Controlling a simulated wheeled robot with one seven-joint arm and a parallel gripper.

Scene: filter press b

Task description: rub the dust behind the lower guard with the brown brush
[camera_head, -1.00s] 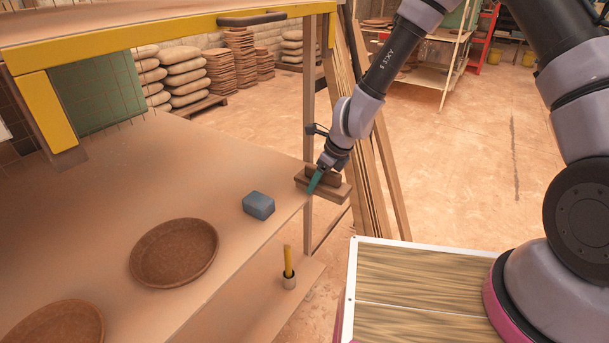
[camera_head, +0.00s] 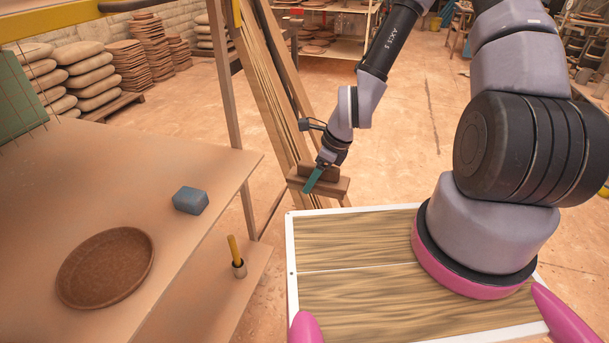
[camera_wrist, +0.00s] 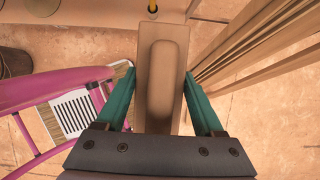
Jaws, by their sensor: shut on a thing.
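My gripper (camera_head: 314,181) is shut on a brown block-shaped brush (camera_head: 330,185), held in the air to the right of the bench's corner. In the wrist view the brush (camera_wrist: 163,75) lies lengthwise between the two teal fingers, with its raised grip facing the camera. The yellow guard rail (camera_head: 60,20) crosses the top left of the head view. I cannot tell whether a lower guard is in view, and I see no distinct dust patch behind one.
A yellow-handled tool stands in a small cup (camera_head: 239,269) on the lower shelf. Tall wooden boards (camera_head: 270,100) lean behind my gripper. Open floor lies to the right.

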